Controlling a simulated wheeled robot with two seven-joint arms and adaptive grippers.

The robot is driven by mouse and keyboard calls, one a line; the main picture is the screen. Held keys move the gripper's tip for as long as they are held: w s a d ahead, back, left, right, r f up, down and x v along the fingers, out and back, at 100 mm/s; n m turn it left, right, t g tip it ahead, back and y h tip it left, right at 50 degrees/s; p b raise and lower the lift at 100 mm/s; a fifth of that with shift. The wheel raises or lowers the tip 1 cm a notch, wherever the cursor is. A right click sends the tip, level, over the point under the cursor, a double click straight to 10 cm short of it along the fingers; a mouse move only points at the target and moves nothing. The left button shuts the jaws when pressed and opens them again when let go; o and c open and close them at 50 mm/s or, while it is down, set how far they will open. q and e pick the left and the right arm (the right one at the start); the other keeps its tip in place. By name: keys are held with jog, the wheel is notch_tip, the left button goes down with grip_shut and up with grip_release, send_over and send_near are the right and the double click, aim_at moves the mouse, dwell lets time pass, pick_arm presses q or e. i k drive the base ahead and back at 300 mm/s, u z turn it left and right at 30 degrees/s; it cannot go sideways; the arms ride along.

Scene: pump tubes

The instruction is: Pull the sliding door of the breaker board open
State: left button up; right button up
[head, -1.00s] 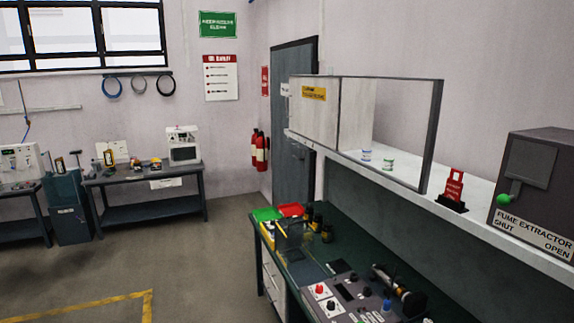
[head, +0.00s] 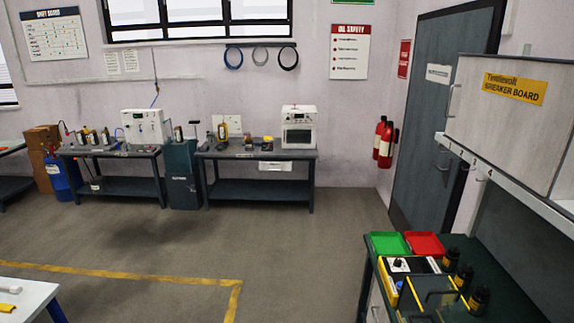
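The breaker board (head: 515,115) is a pale cabinet with a yellow label reading "BREAKER BOARD", at the right of the head view on a white shelf. Its front panel has a thin handle-like bar near its left edge. The right part of the cabinet is cut off by the frame, so I cannot tell how far the sliding door stands open. Neither of my grippers shows in the view.
A dark green bench (head: 500,260) below the shelf holds a green tray (head: 390,244), a red tray (head: 425,244) and black bottles (head: 463,277). A grey door (head: 435,120) and fire extinguishers (head: 386,142) stand behind. The floor (head: 290,240) in the middle is clear.

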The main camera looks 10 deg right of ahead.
aim_at(518, 116)
jog(key=z, duration=0.05)
jog(key=i, duration=2)
jog(key=z, duration=0.45)
